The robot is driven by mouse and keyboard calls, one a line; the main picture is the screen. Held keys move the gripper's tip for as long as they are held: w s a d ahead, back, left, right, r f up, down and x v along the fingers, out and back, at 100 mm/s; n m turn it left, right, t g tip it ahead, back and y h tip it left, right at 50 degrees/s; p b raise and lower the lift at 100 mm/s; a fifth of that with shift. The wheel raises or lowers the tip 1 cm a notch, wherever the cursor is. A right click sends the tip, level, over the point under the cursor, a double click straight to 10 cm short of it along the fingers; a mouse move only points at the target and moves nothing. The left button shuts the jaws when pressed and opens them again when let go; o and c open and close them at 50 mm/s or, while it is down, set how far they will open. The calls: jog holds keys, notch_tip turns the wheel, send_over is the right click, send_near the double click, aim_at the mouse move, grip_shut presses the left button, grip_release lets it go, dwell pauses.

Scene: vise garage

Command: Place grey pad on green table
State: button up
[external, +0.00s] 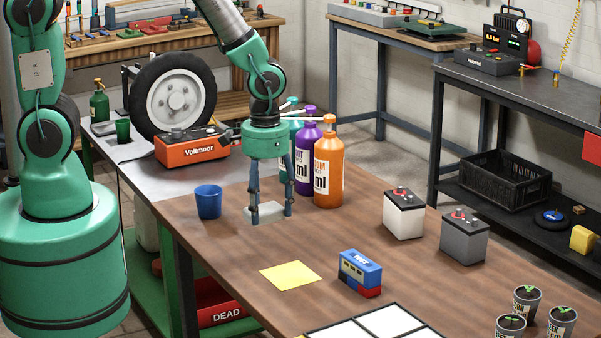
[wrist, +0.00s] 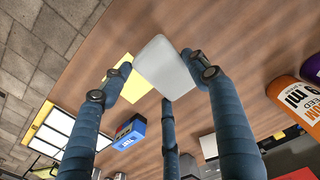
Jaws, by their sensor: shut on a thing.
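The grey pad (external: 264,212) is a light, rounded block over the brown wooden tabletop. My gripper (external: 271,216) points down with its fingers around the pad and is shut on it. In the wrist view the pad (wrist: 166,66) sits between the fingertips of my gripper (wrist: 155,82). Whether it touches the tabletop or hangs just above is hard to tell. No green tabletop shows clearly; a grey-topped table (external: 125,170) with green framing below stands at the left, partly hidden by my arm.
A blue cup (external: 209,201) stands close left of my gripper, and purple (external: 308,150) and orange bottles (external: 328,170) stand behind right. A yellow sheet (external: 290,275) and blue box (external: 360,270) lie in front. A tire (external: 173,95) and an orange Voltmoor device (external: 190,150) occupy the grey top.

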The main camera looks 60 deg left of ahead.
aim_at(267, 209)
jog(key=shift+f, duration=1.8)
jog(key=w+d+b, duration=0.1)
jog(key=w, duration=0.4)
jog(key=w+d+f, duration=0.1)
jog(key=w+d, duration=0.1)
jog(key=w, duration=0.3)
jog(key=w+d+b, duration=0.1)
jog(key=w+d, duration=0.1)
jog(key=w, duration=0.3)
jog(key=shift+d+f+b, duration=0.2)
jog(key=shift+f+b, duration=0.05)
jog(key=shift+b, duration=0.05)
jog(key=shift+f+b, duration=0.6)
jog(key=shift+f, duration=1.15)
jog(key=shift+f, duration=0.15)
jog(key=o, duration=1.1)
jog(key=shift+o, duration=0.2)
